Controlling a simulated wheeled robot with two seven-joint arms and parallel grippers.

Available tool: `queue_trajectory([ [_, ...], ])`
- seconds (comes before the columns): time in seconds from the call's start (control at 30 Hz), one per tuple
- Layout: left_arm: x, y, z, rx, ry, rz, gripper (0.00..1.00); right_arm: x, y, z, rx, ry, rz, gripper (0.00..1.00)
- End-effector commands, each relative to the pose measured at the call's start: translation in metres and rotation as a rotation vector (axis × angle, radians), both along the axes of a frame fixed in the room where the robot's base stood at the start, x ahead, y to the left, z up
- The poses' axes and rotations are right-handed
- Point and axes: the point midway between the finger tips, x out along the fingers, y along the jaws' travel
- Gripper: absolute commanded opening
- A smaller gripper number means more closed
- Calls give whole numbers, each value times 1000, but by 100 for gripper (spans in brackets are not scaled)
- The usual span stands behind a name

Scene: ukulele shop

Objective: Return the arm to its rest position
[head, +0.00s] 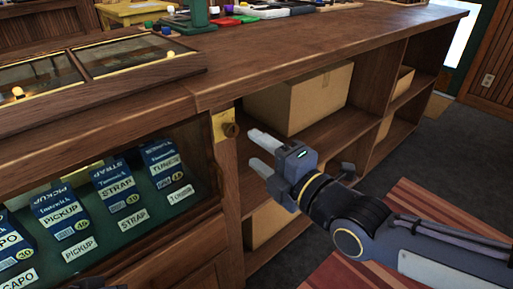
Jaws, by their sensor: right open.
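My right gripper (262,153) is open and empty, its two pale fingers apart and pointing left. It is in front of the open shelves of the wooden counter (300,60), below the countertop and just right of a brass plate with a knob (224,125). My right arm (375,225) comes in from the lower right. My left gripper is not clearly in view; a dark piece shows at the bottom left edge.
Cardboard boxes (300,97) stand on the shelves. A display case at left holds several boxes marked strap and pickup (115,190). Small items line the counter's back edge. A striped rug (440,210) and dark floor (465,140) lie clear at right.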

Motion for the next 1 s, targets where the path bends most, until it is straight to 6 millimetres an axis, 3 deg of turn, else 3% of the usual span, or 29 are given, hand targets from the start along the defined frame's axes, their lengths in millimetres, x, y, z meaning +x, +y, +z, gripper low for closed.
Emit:
queue_trajectory([
  [0.27, 0, 0, 0, 0, 0, 0, 0, 1, -1, -1, 4, 8, -3, 51],
  [0.37, 0, 0, 0, 0, 0, 0, 0, 1, -16, -10, 50, 99, -39, 51],
  [0.47, 0, 0, 0, 0, 0, 0, 0, -3, -49, -34, 185, 326, -135, 51],
  [0.6, 0, 0, 0, 0, 0, 0, 0, -32, -107, -85, 519, 775, -377, 51],
  [0.7, 0, 0, 0, 0, 0, 0, 0, -62, -133, -116, 758, 1034, -555, 51],
  [1.0, 0, 0, 0, 0, 0, 0, 0, -146, -160, -167, 1304, 1494, -998, 51],
])
